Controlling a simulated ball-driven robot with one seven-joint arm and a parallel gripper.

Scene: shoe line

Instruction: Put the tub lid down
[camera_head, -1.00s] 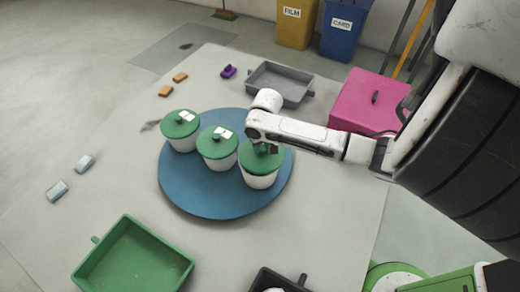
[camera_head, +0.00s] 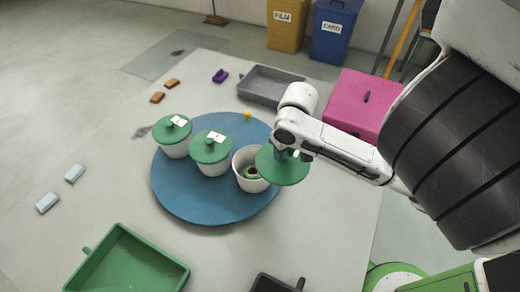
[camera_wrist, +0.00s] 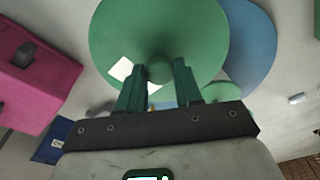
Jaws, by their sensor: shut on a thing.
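My gripper (camera_wrist: 160,75) is shut on the knob of a green tub lid (camera_head: 284,170). The lid also fills the top of the wrist view (camera_wrist: 150,25), with a white label beside its knob. In the head view the lid is held above and to the right of an open white tub (camera_head: 243,178), overlapping its right edge in the picture. A round thing with a dark centre (camera_head: 252,173) shows inside that tub. Two more white tubs with green lids, the left one (camera_head: 172,130) and the middle one (camera_head: 211,150), stand closed on the blue round mat (camera_head: 205,208).
A pink box (camera_head: 362,103) stands to the right, a grey tray (camera_head: 268,86) behind, and a green tray (camera_head: 125,265) at front left. A small yellow thing (camera_head: 247,116) lies at the mat's back edge.

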